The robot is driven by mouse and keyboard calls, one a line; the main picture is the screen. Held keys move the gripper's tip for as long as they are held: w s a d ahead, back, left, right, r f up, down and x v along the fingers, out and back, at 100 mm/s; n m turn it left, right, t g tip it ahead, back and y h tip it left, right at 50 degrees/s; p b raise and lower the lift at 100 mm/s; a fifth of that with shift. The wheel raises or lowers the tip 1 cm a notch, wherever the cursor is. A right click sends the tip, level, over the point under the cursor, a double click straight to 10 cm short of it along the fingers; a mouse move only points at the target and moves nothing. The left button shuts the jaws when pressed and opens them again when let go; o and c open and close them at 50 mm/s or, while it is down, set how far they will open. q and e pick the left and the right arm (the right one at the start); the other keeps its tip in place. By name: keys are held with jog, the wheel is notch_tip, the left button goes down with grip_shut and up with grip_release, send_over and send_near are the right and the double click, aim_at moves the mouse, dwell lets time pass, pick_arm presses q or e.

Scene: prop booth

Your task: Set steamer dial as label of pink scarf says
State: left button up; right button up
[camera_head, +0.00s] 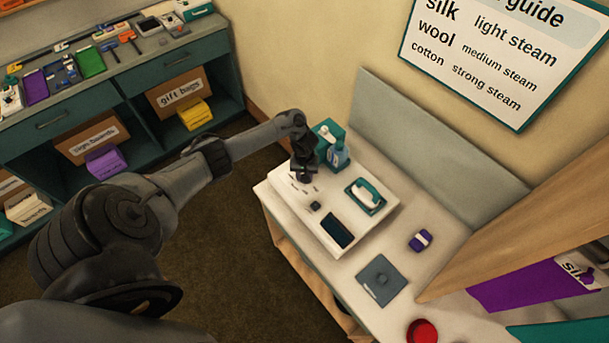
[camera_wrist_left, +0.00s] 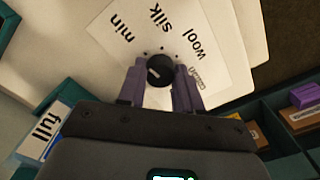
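The steamer (camera_head: 352,248) is a white unit on the bench in the head view, with a dark panel. In the left wrist view its black dial (camera_wrist_left: 160,70) has the words min, silk and wool around it, and one more label partly hidden by a finger. My left gripper (camera_head: 303,178) is over the dial. In the left wrist view its purple-grey fingers (camera_wrist_left: 160,75) lie close against both sides of the dial. Which mark the dial points to is unclear. I see no pink scarf. A purple cloth (camera_head: 515,287) with a silk label (camera_head: 580,270) hangs at the right. My right gripper is not in view.
The wall guide (camera_head: 500,55) pairs silk with light steam, wool with medium and cotton with strong. A teal-and-white iron-like piece (camera_head: 366,195), a purple item (camera_head: 420,240), a grey plate (camera_head: 381,281) and a red round item (camera_head: 423,331) are on the bench.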

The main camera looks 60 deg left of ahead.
pick_arm(q)
jog(key=c, duration=0.4)
